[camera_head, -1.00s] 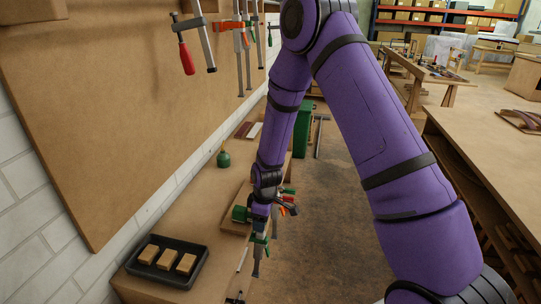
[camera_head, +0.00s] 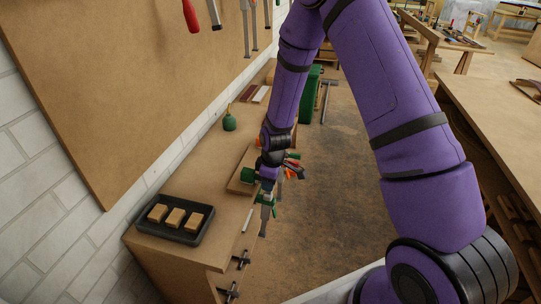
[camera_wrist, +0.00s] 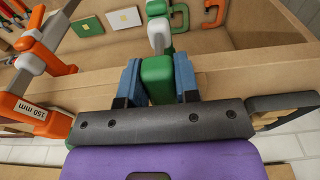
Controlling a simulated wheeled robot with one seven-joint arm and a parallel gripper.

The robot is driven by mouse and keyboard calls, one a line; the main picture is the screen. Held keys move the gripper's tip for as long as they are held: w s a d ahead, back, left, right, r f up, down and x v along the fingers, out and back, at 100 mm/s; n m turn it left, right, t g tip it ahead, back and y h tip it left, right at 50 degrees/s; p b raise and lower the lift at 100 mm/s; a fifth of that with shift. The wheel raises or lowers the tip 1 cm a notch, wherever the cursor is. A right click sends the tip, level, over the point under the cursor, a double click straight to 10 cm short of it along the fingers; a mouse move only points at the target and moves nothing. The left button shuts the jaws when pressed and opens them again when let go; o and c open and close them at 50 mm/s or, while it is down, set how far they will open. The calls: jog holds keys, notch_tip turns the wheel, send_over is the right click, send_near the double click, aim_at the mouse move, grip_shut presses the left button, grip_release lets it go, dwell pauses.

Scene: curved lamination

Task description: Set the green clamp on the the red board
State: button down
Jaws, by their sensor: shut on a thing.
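My gripper (camera_wrist: 158,82) is shut on the green clamp (camera_wrist: 156,72), whose green end sits between the two blue fingers in the wrist view. In the head view my gripper (camera_head: 267,186) is over the bench's right edge, and the green clamp (camera_head: 266,209) hangs below it with its grey bar pointing down. A dark red strip (camera_head: 250,92), which looks like the red board, lies on the far part of the bench beside a paler strip. My gripper is well apart from it, on the near side.
A wooden box with other clamps is beside my gripper; an orange clamp (camera_wrist: 38,90) shows in the wrist view. A black tray (camera_head: 168,232) with wooden blocks lies at the near left. Bench room between tray and bottle is clear.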

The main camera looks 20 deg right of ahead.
jog(key=s+d, duration=0.7)
jog(key=d, duration=0.2)
jog(key=shift+d, duration=0.4)
